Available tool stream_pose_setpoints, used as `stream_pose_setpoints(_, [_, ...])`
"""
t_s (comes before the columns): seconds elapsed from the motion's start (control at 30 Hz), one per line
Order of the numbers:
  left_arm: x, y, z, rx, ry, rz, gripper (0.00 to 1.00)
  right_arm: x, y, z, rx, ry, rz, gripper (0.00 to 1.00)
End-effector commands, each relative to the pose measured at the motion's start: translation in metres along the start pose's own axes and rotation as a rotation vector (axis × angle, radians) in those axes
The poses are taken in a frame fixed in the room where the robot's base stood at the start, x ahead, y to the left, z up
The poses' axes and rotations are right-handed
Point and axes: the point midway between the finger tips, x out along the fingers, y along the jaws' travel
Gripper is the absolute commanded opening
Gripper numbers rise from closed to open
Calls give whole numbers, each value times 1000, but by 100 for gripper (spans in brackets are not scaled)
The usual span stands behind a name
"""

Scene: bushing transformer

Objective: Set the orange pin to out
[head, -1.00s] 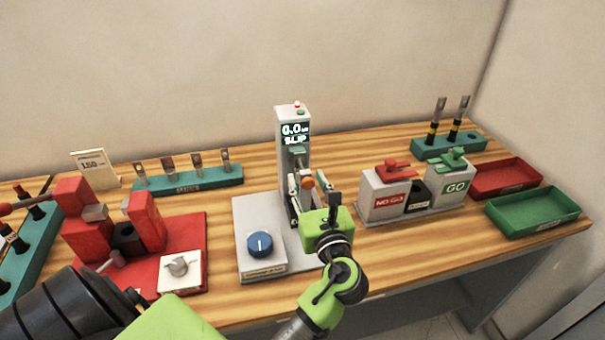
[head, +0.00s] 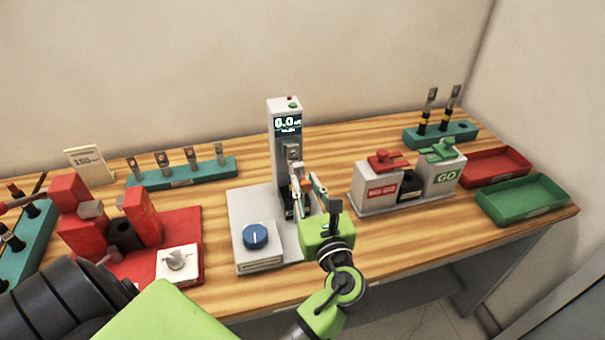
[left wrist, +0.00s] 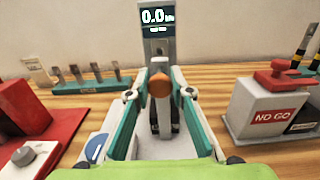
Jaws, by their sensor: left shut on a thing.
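The orange pin (head: 306,185) has a round orange head and sits at the front of the grey tester (head: 284,128) in the middle of the table. It is also in the middle of the left wrist view (left wrist: 159,84). My left gripper (head: 306,186) reaches in from the front, its teal-and-white fingers on both sides of the orange head, shut on it. The left wrist view also shows the gripper's fingers (left wrist: 159,88) around the pin. The pin's shaft and its seat are mostly hidden. The tester's screen reads 0.0. My right gripper is not in view.
A blue knob (head: 255,236) is on the tester's base. A red fixture (head: 188,222) stands left, a teal rack (head: 182,175) behind it. The NO GO/GO station (head: 378,205) stands right, with red (head: 497,165) and green (head: 522,203) trays beyond.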

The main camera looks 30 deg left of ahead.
Motion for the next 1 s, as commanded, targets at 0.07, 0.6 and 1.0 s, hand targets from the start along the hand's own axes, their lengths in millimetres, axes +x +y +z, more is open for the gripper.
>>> stream_pose_setpoints(0.07, [-3, 0, 0, -1, 2, 2, 0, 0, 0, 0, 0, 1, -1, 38])
stream_pose_setpoints(0.6, [-2, 0, 0, -1, 0, 1, 38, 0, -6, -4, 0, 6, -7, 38])
stream_pose_setpoints(1.0, [-49, 0, -2, 1, 3, -1, 38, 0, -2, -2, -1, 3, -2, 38])
